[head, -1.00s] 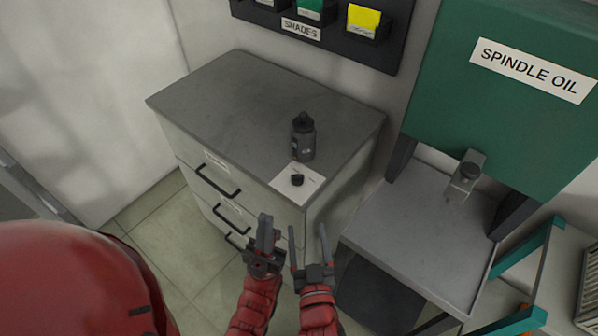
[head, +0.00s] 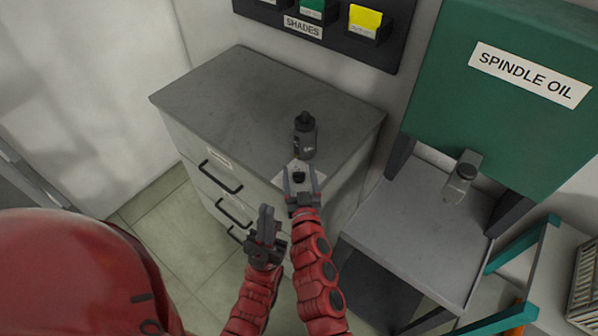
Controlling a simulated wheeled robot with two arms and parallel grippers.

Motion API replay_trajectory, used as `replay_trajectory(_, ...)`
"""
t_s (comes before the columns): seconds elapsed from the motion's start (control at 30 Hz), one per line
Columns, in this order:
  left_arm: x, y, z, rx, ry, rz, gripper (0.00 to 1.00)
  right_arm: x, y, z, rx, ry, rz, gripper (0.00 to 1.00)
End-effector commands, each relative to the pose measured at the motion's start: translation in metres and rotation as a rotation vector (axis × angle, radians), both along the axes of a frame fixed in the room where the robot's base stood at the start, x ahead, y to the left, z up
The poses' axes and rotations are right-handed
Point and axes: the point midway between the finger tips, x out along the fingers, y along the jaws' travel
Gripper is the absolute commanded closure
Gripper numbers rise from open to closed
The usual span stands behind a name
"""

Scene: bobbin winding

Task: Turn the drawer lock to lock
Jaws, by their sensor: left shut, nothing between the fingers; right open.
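The drawer cabinet (head: 225,95) is grey, with black drawer handles on its front. A white plate (head: 279,181) lies near the front right corner of its top. A small black knob (head: 299,177), which looks like the lock, sits on that plate. My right gripper (head: 299,170) is open, with a finger on each side of the knob; I cannot tell whether they touch it. The gripper hides part of the plate. My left gripper (head: 265,211) is shut and empty, lower and left of the knob, in front of the drawers.
A dark bottle (head: 305,138) stands on the cabinet top just behind the knob. A green spindle oil tank (head: 500,110) with a grey shelf (head: 410,220) is at the right. A shades rack (head: 330,30) hangs on the wall behind. The cabinet top's left part is clear.

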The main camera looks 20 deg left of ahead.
Motion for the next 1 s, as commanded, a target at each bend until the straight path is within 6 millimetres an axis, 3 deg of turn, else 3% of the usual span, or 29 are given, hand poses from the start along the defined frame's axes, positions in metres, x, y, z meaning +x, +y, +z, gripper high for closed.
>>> replay_trajectory(0.37,0.0,0.0,-0.0003,0.0,0.0,0.0,1.0,0.0042,0.0021,-0.0012,-0.001,0.003,0.0,0.29)
replay_trajectory(0.77,0.0,0.0,-0.0003,0.0,0.0,0.0,1.0,0.0041,0.0021,-0.0011,-0.001,0.003,0.0,1.0)
replay_trajectory(1.0,-0.0001,0.0,0.0044,0.0,0.0,0.0,1.0,0.0041,0.002,0.0006,-0.003,0.002,0.009,1.0)
